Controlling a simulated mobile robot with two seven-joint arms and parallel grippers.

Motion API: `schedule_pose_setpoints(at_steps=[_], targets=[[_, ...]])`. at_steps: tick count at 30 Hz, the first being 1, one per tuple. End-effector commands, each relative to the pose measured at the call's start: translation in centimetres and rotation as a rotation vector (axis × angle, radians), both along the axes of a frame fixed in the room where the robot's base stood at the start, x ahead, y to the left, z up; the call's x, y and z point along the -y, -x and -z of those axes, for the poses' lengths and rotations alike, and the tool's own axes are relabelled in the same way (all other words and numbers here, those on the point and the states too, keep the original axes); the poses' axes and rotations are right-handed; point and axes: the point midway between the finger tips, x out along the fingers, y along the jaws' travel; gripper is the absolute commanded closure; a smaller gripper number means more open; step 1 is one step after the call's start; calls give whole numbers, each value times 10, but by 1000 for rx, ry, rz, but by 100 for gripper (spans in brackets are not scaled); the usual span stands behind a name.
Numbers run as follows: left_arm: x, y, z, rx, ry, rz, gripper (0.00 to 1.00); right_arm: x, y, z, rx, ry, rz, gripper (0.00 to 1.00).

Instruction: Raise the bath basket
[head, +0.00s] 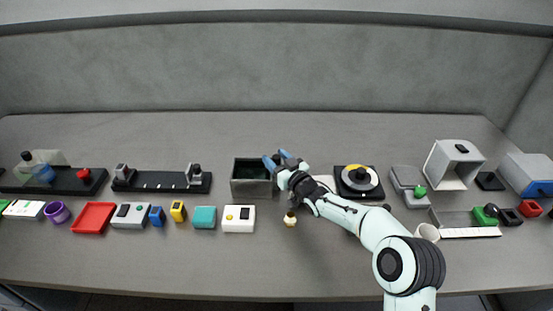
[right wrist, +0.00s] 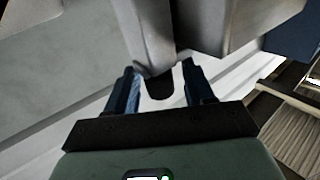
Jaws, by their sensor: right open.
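A dark grey open-topped bath box (head: 250,189) stands mid-table in the head view. Its inside is dark green; I cannot make out a separate basket or handle there. My right gripper (head: 274,158) is open at the box's back right corner, its blue fingers pointing left. In the right wrist view the two blue fingers of the right gripper (right wrist: 161,84) are apart. A grey upright piece (right wrist: 150,35) lies just beyond them, with a dark rounded part (right wrist: 158,86) showing between the fingers. I cannot tell whether they touch. My left gripper is not in view.
A white box with a yellow button (head: 239,219) and a teal block (head: 205,217) stand in front. A black rail fixture (head: 160,183) lies left. A black unit with a round disc (head: 358,182) is right of my arm.

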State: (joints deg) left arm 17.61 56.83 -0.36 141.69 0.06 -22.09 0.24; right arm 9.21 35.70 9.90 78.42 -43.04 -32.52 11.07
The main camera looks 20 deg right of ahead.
Motion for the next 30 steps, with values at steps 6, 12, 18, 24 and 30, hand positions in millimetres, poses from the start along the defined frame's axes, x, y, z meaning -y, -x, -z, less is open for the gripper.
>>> schedule_pose_setpoints(at_steps=[6,12,18,24,30], targets=[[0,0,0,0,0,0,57,0,0,0,0,0,0,93],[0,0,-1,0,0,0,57,0,0,-3,1,-1,0,100],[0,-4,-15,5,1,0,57,0,0,-39,7,-1,1,100],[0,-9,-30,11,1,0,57,0,0,-71,7,-1,1,100],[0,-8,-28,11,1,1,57,0,0,-71,11,-2,1,100]])
